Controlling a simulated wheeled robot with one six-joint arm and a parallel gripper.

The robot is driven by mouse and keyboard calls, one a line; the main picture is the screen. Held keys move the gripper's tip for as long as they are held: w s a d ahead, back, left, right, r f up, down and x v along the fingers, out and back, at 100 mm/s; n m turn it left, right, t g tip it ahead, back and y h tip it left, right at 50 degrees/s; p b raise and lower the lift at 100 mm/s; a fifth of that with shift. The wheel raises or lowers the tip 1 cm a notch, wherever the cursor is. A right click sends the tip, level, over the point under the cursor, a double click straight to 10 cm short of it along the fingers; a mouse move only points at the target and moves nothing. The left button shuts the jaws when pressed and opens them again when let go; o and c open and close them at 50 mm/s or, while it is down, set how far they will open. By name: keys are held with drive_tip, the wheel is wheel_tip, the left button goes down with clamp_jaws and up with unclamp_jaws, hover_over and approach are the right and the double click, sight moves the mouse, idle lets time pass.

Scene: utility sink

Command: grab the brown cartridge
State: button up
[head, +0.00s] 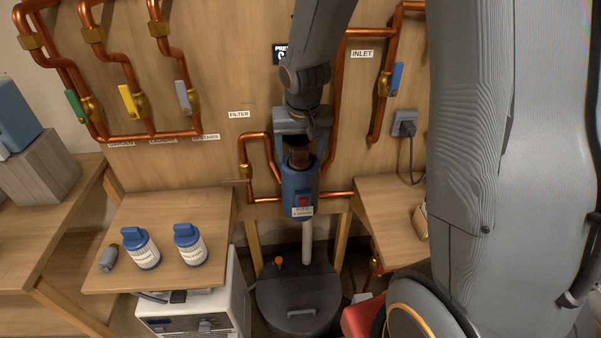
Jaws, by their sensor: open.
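The brown cartridge (300,158) stands at the top of the blue filter housing (299,190), in the middle of the head view. Only a short dark brown part of it shows; the rest is hidden by the housing and my gripper. My gripper (298,145) points down from above, directly over the housing. It is open, with its fingers at the cartridge's upper end. I cannot tell whether the fingers touch the cartridge.
Copper pipes (257,135) run along the wooden wall around the housing. A dark lidded bin (299,300) is below. The right shelf (375,205) has clear room.

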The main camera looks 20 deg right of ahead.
drive_tip(key=c, duration=1.6)
drive_tip(key=shift+c, duration=0.3)
